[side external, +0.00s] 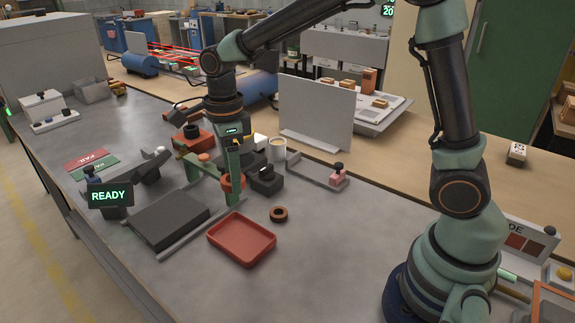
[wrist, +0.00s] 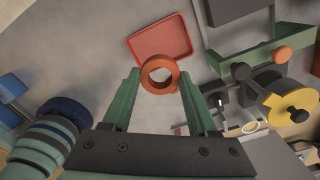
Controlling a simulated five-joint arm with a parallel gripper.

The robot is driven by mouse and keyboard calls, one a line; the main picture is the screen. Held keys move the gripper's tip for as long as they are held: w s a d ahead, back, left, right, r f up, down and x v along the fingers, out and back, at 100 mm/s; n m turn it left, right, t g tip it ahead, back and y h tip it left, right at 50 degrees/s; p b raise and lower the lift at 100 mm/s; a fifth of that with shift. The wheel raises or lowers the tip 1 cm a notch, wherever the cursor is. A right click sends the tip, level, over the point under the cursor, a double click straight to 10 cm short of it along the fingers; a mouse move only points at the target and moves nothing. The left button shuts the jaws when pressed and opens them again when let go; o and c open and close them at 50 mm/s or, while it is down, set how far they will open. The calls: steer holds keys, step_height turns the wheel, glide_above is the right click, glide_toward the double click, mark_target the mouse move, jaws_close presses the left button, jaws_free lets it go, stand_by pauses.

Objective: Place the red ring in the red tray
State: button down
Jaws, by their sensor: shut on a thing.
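The red ring (side external: 226,185), orange-red with a round hole, is held between the green fingers of my gripper (side external: 232,190). It also shows in the wrist view (wrist: 146,76), gripped at the fingertips. The red tray (side external: 241,239) is a shallow rectangular tray lying empty on the grey bench. In the side view my gripper is just behind the tray. In the wrist view the ring overlaps the near edge of the tray (wrist: 172,37). The ring's height above the bench is hard to tell.
A dark brown ring (side external: 279,213) lies on the bench right of the tray. A dark flat block (side external: 168,219) stands left of it. Bare bench lies in front of the tray.

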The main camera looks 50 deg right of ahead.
step_height(320, 180, down, 16)
steer(key=shift+r, duration=0.1)
stand_by(0.4)
steer(key=shift+c, duration=0.9)
jaws_free()
step_height(320, 180, up, 12)
step_height(320, 180, up, 9)
steer(key=n+t, duration=0.3)
steer(key=n, duration=0.8)
glide_above(241, 241)
steer(key=s+d, duration=0.5)
steer(key=s+d+r+n+t, duration=0.2)
steer(key=s+n, duration=0.4)
steer(key=n, duration=0.7)
steer(key=shift+s+d+r+t, duration=0.3)
steer(key=shift+s+d+r, duration=0.15)
steer(key=shift+d, duration=0.65)
